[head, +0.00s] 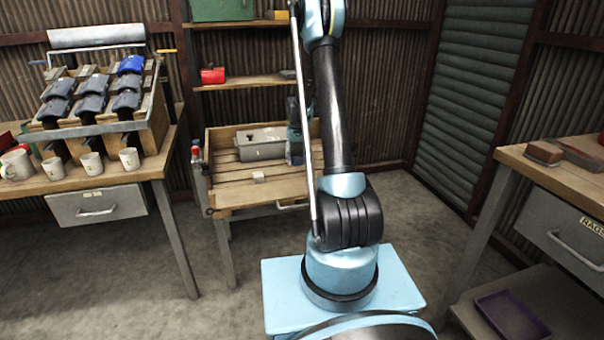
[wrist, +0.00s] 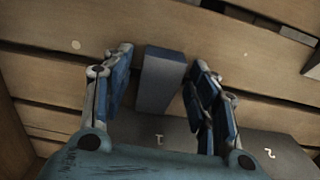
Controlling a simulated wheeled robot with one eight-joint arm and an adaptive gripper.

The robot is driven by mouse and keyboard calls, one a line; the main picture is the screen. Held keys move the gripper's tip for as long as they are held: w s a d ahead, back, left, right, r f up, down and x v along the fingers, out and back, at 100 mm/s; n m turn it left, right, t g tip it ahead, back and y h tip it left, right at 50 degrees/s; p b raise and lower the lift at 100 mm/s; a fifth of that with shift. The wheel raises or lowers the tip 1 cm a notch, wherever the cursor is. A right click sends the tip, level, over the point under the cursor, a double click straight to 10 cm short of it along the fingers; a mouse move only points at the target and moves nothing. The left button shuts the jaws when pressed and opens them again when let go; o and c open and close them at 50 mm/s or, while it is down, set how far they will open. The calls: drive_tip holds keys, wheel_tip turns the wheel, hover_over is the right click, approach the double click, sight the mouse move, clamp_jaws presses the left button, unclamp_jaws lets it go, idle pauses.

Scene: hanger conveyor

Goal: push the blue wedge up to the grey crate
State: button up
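The blue wedge (wrist: 160,82) is a dark slate-blue block in the wrist view, lying on wooden slats between the two fingers of my gripper (wrist: 161,58). The fingers are apart, with a gap to the wedge on the left; the right finger is close, and I cannot tell if it touches. In the head view my gripper (head: 295,152) points down over the slatted table, at the right end of the grey crate (head: 262,151). The wedge cannot be made out there. A grey surface with number marks (wrist: 275,147) shows low in the wrist view; I cannot tell if it is the crate.
A bench with mugs (head: 92,163) and a rack of dark pieces (head: 90,100) stands left. Another bench (head: 570,180) stands right. Shelves are behind.

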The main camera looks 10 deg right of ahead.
drive_tip(key=shift+r, duration=0.1)
wheel_tip(320, 180, up, 12)
idle(0.7)
